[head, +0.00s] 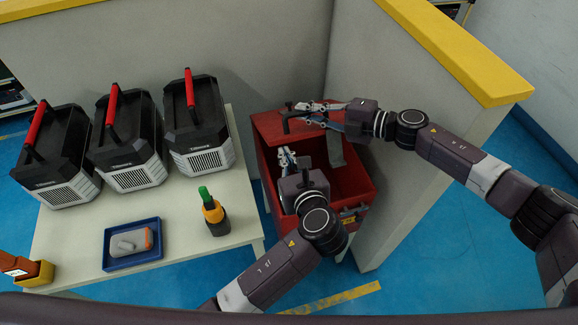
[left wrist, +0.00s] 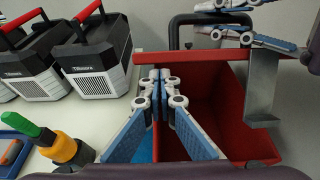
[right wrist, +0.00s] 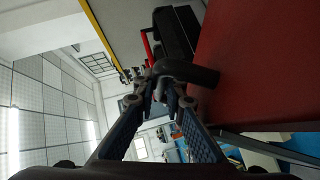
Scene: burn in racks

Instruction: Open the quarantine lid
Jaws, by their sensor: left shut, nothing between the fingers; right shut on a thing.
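The quarantine bin is an open-topped red box (head: 352,184) on the floor beside the table, against the grey partition. Its red lid (head: 270,124) is raised at the back, and the dark red inside shows. A grey metal hasp (head: 335,149) hangs from the lid; it also shows in the left wrist view (left wrist: 262,85). My right gripper (head: 304,108) is shut on the lid's black bar handle (right wrist: 190,72). My left gripper (head: 287,158) is shut and empty over the bin opening, its fingertips (left wrist: 160,80) near the left wall.
A white table (head: 180,220) stands left of the bin. It holds several black-and-grey units (head: 200,125) with red handles, a blue tray (head: 133,266) with a grey part, and a green-topped bottle (head: 214,215). Grey partitions with yellow tops close in the back and right.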

